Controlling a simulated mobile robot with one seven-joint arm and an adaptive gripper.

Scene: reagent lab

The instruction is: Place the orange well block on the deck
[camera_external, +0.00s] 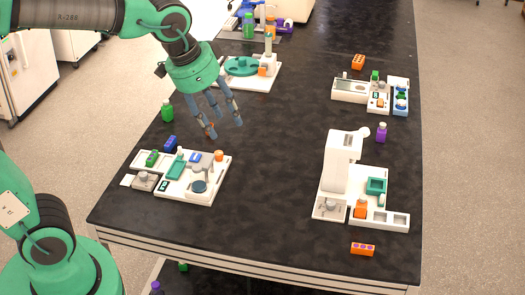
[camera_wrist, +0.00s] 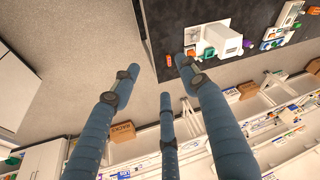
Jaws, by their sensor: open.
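An orange block with purple wells (camera_external: 363,249) lies on the black table near its front edge, in front of the white right-hand station. It shows small beside the table edge in the wrist view (camera_wrist: 169,60). Another orange block with wells (camera_external: 358,62) lies at the back right. The white right-hand station (camera_external: 330,206) has a deck with a teal holder (camera_external: 376,186) and an orange item (camera_external: 360,209). My gripper (camera_external: 222,126) is open above the left middle of the table, with its blue fingers spread and nothing visible between them. Which surface is the deck named in the task I cannot tell.
A white left-hand station (camera_external: 190,194) with teal, blue and orange pieces stands below my gripper. A green bottle (camera_external: 168,111) and a purple bottle (camera_external: 381,133) stand on the table. A white station with a green disc (camera_external: 243,66) is behind. The table's middle is clear.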

